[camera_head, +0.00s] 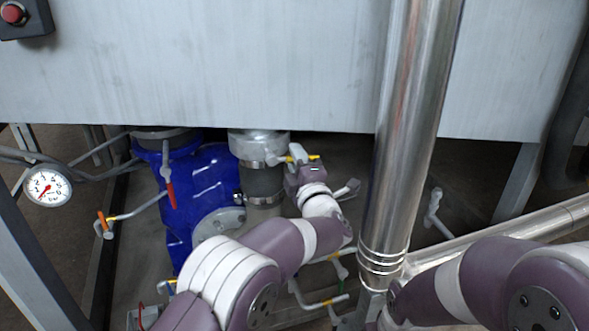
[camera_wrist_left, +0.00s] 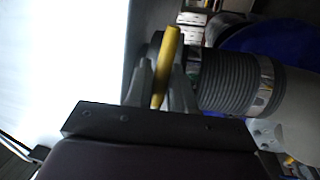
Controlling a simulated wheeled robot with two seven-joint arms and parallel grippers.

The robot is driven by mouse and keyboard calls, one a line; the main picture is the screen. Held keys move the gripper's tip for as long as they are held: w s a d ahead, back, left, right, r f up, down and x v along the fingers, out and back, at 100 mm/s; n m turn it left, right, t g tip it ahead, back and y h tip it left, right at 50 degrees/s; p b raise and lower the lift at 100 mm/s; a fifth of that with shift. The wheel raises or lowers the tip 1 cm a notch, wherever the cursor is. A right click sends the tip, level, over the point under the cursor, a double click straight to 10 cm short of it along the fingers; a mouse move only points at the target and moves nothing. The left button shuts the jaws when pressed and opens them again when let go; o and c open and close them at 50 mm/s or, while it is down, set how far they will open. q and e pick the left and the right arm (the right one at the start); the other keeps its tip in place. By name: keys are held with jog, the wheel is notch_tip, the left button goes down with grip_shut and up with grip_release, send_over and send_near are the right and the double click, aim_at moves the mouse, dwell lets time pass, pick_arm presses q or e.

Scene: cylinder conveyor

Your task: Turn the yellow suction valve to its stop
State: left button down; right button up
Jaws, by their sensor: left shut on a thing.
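The yellow suction valve handle (camera_wrist_left: 168,55) stands between the two grey fingers of my left gripper (camera_wrist_left: 160,82) in the left wrist view. The fingers are shut on it. In the head view my left gripper (camera_head: 297,156) is beside the ribbed dark hose, under the grey panel. Small yellow parts of the handle (camera_head: 314,157) show on either side of the fingers. The valve body is mostly hidden. My right arm comes in from the lower right; its gripper is not visible.
A thick shiny vertical pipe (camera_head: 412,120) stands right of my left gripper. The blue pump housing (camera_head: 205,185) and the dark hose (camera_head: 262,182) are to its left. A red-handled valve (camera_head: 167,172) and a pressure gauge (camera_head: 48,186) are further left. The grey panel (camera_head: 200,65) hangs above.

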pick_arm(q)
jog(key=shift+r+n+b, duration=0.3)
jog(key=shift+n+b, duration=0.05)
jog(key=shift+n, duration=0.65)
jog(key=c, duration=1.1)
grip_release()
jog(key=shift+r, duration=0.1)
jog(key=b+v, duration=0.5)
jog(key=v, duration=0.7)
jog(key=shift+s+d, duration=0.25)
jog(key=shift+s, duration=0.1)
